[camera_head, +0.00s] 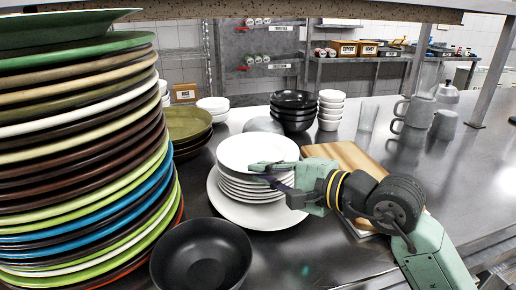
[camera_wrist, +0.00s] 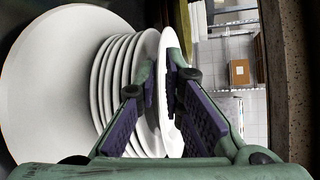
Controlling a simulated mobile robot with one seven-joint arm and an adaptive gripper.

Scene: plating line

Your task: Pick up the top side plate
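The top side plate (camera_head: 258,151) is white and round, on or just above a short stack of white side plates (camera_head: 245,190). My gripper (camera_head: 268,172) reaches it from the right, at its near right rim. In the wrist view, the top plate (camera_wrist: 168,125) stands edge-on between the two fingers of my gripper (camera_wrist: 163,80). One finger is on its upper side and the other on its underside, and they look closed on the rim. A gap shows between this plate and the stack (camera_wrist: 118,85). I cannot tell whether it is fully clear of it.
The stack stands on a larger white plate (camera_head: 228,209). A tall stack of coloured plates (camera_head: 80,160) is at left, with a black bowl (camera_head: 202,255) in front. Black bowls (camera_head: 294,100) and white bowls (camera_head: 331,108) stand behind. A wooden board (camera_head: 345,153) lies under my arm.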

